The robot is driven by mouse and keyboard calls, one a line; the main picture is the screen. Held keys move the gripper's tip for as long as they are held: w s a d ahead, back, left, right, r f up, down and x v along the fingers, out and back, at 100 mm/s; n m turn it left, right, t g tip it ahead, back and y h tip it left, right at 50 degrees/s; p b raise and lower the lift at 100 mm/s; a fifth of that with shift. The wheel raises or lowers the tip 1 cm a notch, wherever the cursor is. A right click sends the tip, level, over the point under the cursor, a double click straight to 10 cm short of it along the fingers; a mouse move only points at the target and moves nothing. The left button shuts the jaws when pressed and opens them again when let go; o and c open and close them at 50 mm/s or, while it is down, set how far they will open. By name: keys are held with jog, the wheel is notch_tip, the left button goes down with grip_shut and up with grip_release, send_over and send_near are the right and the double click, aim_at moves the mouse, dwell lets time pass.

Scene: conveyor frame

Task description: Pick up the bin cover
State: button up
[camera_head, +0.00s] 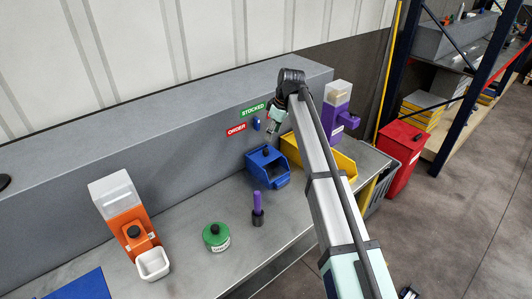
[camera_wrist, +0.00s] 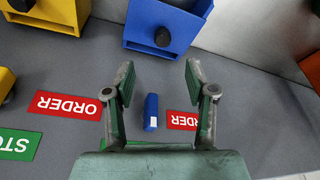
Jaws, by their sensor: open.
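No part is plainly marked as a bin cover. A small blue block (camera_head: 257,124) is on the grey wall panel beside the red ORDER and green STOCKED labels, above the blue bin (camera_head: 268,180). In the wrist view the blue block (camera_wrist: 151,112) lies between the spread fingers, next to a red ORDER label. My gripper (camera_wrist: 157,75) is open and empty, facing the panel; whether its fingers touch the block I cannot tell. In the head view my gripper (camera_head: 275,122) is small, just right of the block. The blue bin's front with a black knob also shows in the wrist view (camera_wrist: 185,30).
A yellow bin (camera_head: 343,164) and a purple dispenser (camera_head: 338,112) stand right of the blue bin. An orange dispenser (camera_head: 130,222), a green canister (camera_head: 216,237) and a purple-handled tool (camera_head: 257,208) stand on the bench. A red waste bin (camera_head: 403,160) is on the floor.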

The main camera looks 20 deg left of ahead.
aim_at(266, 150)
jog(key=p+x, duration=0.1)
jog(key=x, duration=0.3)
jog(key=shift+a+f, duration=0.1)
jog(key=shift+f, duration=0.3)
jog(key=shift+a+f+p, duration=0.25)
jog(key=shift+f+p, duration=0.4)
jog(key=shift+p, duration=0.05)
jog(key=shift+p+x, duration=0.75)
jog(key=shift+x, duration=1.15)
jog(key=shift+s, duration=0.15)
grip_shut()
